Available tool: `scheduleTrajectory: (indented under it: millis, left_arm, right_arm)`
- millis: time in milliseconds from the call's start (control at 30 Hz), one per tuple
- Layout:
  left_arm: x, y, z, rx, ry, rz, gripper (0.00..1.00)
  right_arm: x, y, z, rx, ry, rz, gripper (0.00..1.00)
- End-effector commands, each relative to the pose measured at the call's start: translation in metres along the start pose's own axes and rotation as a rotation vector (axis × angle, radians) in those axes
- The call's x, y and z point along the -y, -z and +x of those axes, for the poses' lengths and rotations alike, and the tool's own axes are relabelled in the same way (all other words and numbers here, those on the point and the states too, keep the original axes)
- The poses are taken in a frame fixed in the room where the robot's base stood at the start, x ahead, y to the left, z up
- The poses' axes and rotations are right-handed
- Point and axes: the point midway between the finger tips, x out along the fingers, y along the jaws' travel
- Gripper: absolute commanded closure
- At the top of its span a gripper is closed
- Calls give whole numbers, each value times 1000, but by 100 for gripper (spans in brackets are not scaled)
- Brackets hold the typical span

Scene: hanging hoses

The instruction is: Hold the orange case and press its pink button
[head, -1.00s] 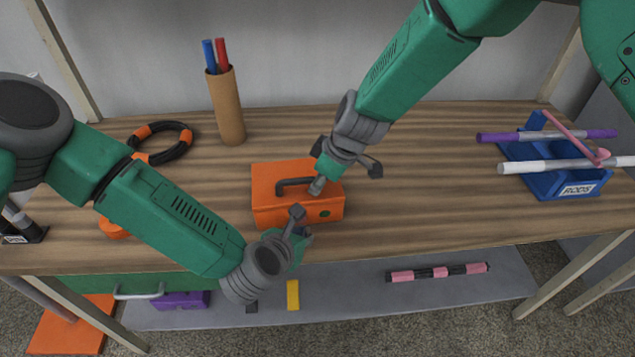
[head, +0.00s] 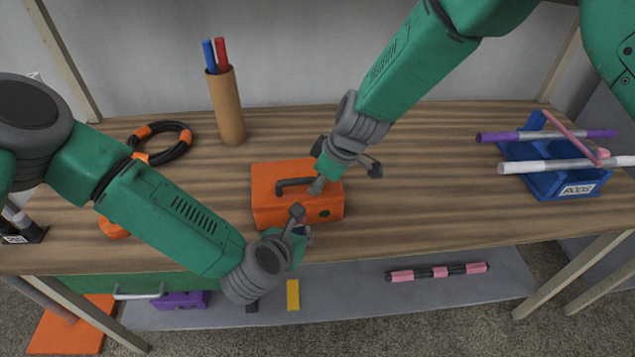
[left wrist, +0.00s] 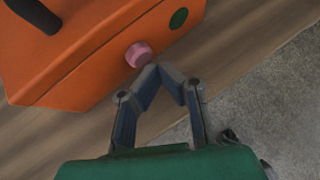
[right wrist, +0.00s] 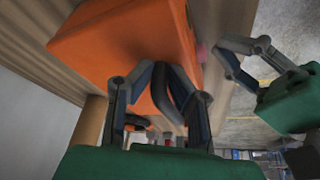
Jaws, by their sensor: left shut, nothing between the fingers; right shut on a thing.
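The orange case (head: 268,203) with a dark handle (head: 292,182) sits on the wooden table. My right gripper (head: 320,184) is shut on the case at its top, by the handle's right end. The pink button (left wrist: 138,54) stands out from the case's front, beside a green dot (left wrist: 178,18). My left gripper (left wrist: 163,70) is shut and empty, its tips very close to the button; I cannot tell if they touch. In the head view the left gripper (head: 298,222) hides the button.
A cardboard tube (head: 228,110) with blue and red rods and a black-orange ring (head: 177,148) stand behind left. A blue rod rack (head: 560,182) is at the right. A lower shelf (head: 350,305) holds small items. The table between case and rack is clear.

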Motion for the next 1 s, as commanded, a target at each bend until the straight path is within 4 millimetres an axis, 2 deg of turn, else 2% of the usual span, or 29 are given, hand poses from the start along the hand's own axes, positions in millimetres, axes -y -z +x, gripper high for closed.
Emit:
scheduleTrajectory:
  millis: [33, 1000]
  left_arm:
    - [-1, 0, 1, 0, -1, -1, 100]
    - [-7, -8, 10, 3, -3, -1, 100]
  right_arm:
    - [4, -6, 4, 10, 11, 1, 100]
    - [5, -5, 4, 10, 12, 1, 100]
